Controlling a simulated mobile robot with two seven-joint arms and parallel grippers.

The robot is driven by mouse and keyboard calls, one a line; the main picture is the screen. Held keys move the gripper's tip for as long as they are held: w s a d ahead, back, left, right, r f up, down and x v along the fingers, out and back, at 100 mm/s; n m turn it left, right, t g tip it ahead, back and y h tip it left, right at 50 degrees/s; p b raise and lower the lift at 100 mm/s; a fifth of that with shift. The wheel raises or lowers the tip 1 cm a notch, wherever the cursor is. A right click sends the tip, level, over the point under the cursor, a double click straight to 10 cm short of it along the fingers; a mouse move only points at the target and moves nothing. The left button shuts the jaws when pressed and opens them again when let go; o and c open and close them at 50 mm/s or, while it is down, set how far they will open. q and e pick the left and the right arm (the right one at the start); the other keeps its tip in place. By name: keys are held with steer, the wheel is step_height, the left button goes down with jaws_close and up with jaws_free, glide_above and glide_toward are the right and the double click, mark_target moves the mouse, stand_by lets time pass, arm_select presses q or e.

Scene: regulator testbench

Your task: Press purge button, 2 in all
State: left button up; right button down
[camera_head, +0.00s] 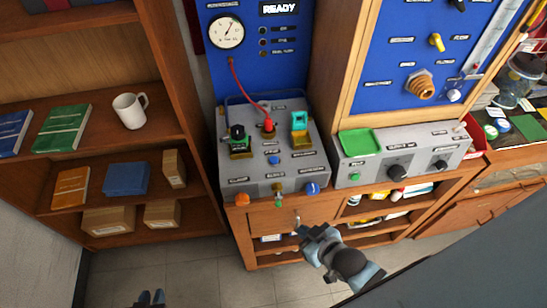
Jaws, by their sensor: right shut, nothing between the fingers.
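The grey testbench console (240,180) stands on a wooden bench in the middle of the head view. A small blue button (274,160) is on its sloping top; the labels are too small to read, so I cannot tell which control is the purge button. An orange knob (242,199), a green-tipped control (279,200) and a blue knob (312,188) line its front edge. My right gripper (298,224) is shut and empty, in front of and below the console, apart from it. My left gripper (151,299) is at the bottom edge over the floor, open and empty.
A red cable (241,86) runs from the blue gauge panel (213,64) to the console. A second grey box (375,173) with black knobs stands to the right. A wooden shelf (90,102) with books and a white mug (129,110) is at left. Floor between is clear.

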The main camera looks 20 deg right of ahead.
arm_select(q)
steer(key=shift+w+r, duration=0.1)
steer(key=shift+w, duration=0.15)
steer(key=shift+w+r, duration=0.1)
steer(key=shift+w, duration=0.15)
steer(key=shift+s, duration=0.25)
